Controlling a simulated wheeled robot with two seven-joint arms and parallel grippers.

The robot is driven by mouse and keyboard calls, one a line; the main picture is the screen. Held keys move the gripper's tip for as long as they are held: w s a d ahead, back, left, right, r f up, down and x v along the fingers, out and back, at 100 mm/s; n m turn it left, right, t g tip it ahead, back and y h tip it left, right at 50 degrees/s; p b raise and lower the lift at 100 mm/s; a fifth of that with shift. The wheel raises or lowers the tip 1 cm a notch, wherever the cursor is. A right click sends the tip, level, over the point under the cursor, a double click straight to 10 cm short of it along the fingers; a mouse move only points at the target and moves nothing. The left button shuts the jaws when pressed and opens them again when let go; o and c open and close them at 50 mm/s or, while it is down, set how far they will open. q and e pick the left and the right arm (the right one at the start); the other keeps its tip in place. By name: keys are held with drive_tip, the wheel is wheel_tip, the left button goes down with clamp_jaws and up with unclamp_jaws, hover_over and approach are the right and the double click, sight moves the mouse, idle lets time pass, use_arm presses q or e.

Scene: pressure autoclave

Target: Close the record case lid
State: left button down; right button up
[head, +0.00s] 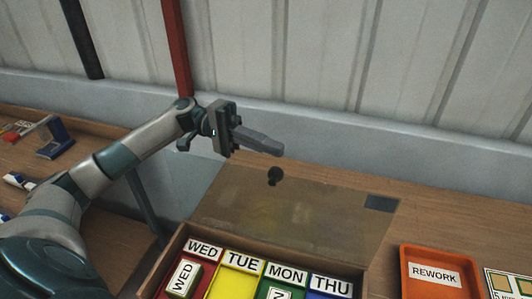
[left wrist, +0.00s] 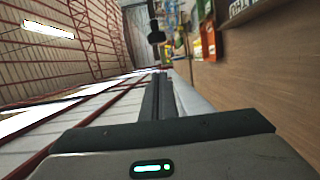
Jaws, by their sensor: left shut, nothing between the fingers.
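The record case (head: 176,262) is a wooden box at the bottom of the head view. Its lid (head: 310,213) is open, a brownish panel leaning back behind the box, with a black knob (head: 275,176) near its far edge and a dark patch at its right. A black knob-like piece (left wrist: 155,36) also shows in the left wrist view, ahead of the fingers. My left gripper (head: 280,150) is shut and empty, its fingers pointing right, just beyond the knob and apart from it in the picture. My right gripper is out of view.
The case has coloured compartments marked WED, TUE, MON and THU; a WED block (head: 184,279) lies in the red one. An orange REWORK tray (head: 433,252) stands to the right. A pale wall ledge (head: 330,140) runs behind the table. Small items lie on the left table.

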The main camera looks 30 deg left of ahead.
use_arm(q)
drive_tip(key=s, duration=0.1)
drive_tip(key=s+d, duration=0.1)
drive_tip(key=s, duration=0.2)
drive_tip(key=shift+d, duration=0.35)
drive_tip(key=shift+d, duration=0.1)
